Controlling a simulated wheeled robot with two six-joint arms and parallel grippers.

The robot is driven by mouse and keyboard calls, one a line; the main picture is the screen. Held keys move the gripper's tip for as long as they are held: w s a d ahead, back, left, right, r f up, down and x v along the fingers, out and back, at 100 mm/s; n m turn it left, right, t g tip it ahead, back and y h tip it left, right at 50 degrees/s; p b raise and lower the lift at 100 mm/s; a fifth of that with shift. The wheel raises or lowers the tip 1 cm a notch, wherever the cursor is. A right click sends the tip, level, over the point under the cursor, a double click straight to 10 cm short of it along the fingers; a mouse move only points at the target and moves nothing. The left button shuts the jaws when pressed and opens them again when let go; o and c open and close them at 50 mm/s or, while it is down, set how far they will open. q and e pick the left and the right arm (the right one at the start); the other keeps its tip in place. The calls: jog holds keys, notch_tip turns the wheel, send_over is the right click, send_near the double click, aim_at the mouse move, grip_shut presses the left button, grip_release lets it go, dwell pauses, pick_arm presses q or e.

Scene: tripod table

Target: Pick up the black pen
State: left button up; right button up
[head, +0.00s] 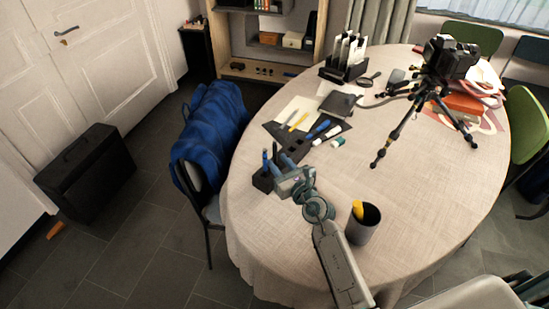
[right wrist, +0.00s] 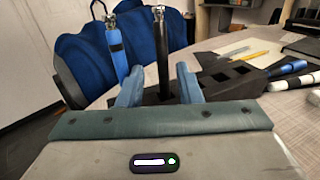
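The black pen (right wrist: 162,50) stands upright in the right wrist view, with a silvery top. It also shows as a thin dark upright (head: 275,152) in the head view. A blue pen (right wrist: 117,55) with a dark band stands to its left. Both rise from a black block-like holder (head: 262,181) at the table's left edge. My right gripper (right wrist: 159,70) is open, its two blue fingers apart on either side of the black pen, with gaps visible. My left gripper is not in view.
A dark cup with a yellow item (head: 361,222) stands right of my right arm. A dark slotted tray (head: 296,148), blue marker (head: 318,129) and yellow pencil (head: 298,122) lie beyond the gripper. A tripod with camera (head: 425,105) stands farther right.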

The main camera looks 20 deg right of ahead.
aim_at(276, 157)
jog(key=x, duration=0.3)
jog(key=shift+w+d+f, duration=0.1)
jog(key=shift+w, duration=0.35)
jog(key=shift+s, duration=0.1)
grip_shut()
